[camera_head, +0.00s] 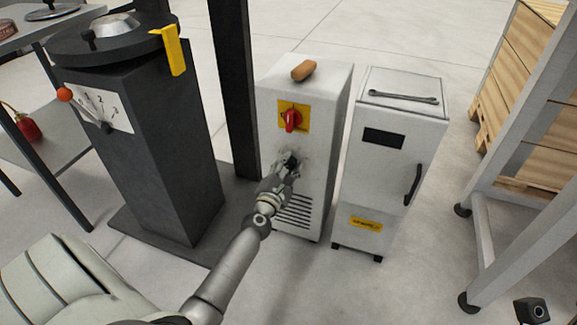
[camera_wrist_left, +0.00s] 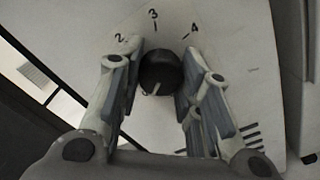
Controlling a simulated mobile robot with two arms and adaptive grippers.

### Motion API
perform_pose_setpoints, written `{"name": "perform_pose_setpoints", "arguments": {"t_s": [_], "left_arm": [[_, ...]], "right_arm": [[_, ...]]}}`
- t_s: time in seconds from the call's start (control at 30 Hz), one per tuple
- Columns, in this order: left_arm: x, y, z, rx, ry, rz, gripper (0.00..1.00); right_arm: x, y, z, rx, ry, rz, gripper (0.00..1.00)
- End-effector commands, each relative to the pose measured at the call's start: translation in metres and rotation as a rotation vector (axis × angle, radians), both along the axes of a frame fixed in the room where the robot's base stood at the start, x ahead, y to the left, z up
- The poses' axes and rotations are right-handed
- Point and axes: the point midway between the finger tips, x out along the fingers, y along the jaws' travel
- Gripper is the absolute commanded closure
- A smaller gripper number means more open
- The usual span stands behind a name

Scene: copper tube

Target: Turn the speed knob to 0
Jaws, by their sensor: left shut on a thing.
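The black round speed knob (camera_wrist_left: 160,72) sits on the front of the white cabinet, with the printed numbers 2, 3 and 4 around its upper side in the left wrist view. A short pale mark shows on the knob's lower part. My left gripper (camera_wrist_left: 162,82) is shut on the knob, one finger on each side of it. In the head view my left gripper (camera_head: 291,163) is at the white cabinet (camera_head: 312,150), below the red switch, and mostly hides the knob. The dial's other numbers, including 0, are hidden. My right gripper is not in view.
A red rotary switch (camera_head: 291,119) on a yellow plate is above the knob, and a wooden-coloured block (camera_head: 304,70) lies on the cabinet top. A second white cabinet (camera_head: 388,180) stands close on the right. A dark column (camera_head: 160,150) with a lever dial stands left.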

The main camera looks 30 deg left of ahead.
Motion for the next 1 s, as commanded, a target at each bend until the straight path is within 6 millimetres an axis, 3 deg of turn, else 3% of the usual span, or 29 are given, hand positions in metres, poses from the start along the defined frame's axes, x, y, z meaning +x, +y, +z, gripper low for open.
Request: {"name": "perform_pose_setpoints", "arguments": {"t_s": [0.03,0.2,0.57,0.77,1.0], "left_arm": [[-0.001,0.0,-0.002,-0.003,0.003,0.001,0.65],[0.0,0.0,-0.001,0.0,0.002,0.001,0.46],[-0.003,-0.001,-0.001,0.0,0.001,0.0,0.46],[-0.03,-0.007,-0.002,0.0,0.003,0.0,0.46],[-0.076,-0.018,-0.002,0.002,0.004,-0.001,0.46]], "right_arm": [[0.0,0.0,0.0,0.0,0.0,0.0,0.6],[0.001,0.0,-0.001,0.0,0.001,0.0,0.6],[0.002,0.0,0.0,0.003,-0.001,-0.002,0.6],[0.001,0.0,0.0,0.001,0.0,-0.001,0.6],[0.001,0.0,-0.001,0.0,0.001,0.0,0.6]]}}
